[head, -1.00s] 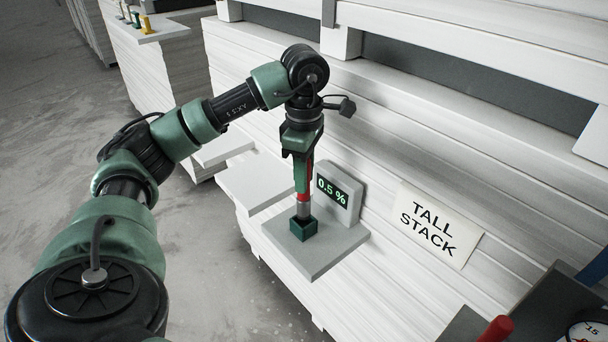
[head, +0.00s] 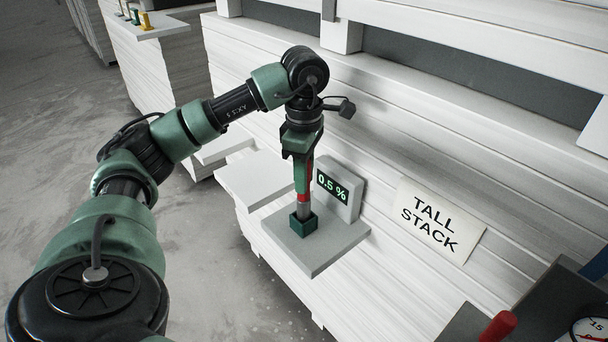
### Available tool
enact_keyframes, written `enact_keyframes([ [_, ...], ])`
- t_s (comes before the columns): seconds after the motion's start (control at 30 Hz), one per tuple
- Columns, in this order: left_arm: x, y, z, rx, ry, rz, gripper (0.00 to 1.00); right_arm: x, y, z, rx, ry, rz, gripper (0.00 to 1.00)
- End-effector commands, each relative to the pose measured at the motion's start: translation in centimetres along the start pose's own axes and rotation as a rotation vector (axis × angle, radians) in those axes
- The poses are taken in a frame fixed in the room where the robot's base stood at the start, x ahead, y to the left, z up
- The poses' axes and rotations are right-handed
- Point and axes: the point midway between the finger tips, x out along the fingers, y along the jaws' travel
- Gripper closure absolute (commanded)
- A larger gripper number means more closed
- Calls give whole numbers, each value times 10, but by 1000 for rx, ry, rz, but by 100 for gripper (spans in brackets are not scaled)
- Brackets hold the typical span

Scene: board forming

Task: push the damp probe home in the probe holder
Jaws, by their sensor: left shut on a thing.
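The damp probe (head: 304,208) is a slim upright rod, red above and grey metal below. Its lower end is in the dark green probe holder (head: 304,226), a small square block on a grey shelf. My left gripper (head: 304,180) points straight down above the holder and is shut on the probe's upper part. The probe looks upright. How deep its tip sits is hidden by the holder's walls. My right gripper is not in view.
A readout box (head: 340,191) showing 0.5 % stands close behind the probe on the shelf (head: 333,248). A TALL STACK sign (head: 436,220) is on the white board stack. A red handle (head: 497,327) and a dial (head: 588,331) are at lower right.

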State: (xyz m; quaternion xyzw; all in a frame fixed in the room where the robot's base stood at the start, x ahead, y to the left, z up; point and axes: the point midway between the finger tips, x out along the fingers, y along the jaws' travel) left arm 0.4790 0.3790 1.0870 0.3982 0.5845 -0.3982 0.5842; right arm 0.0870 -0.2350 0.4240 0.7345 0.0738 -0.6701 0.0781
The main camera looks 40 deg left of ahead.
Motion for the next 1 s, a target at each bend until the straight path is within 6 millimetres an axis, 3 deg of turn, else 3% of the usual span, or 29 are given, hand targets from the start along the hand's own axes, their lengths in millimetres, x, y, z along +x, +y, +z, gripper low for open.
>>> enact_keyframes([
  [1.0,26,0,0,0,0,0,100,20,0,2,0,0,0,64],
])
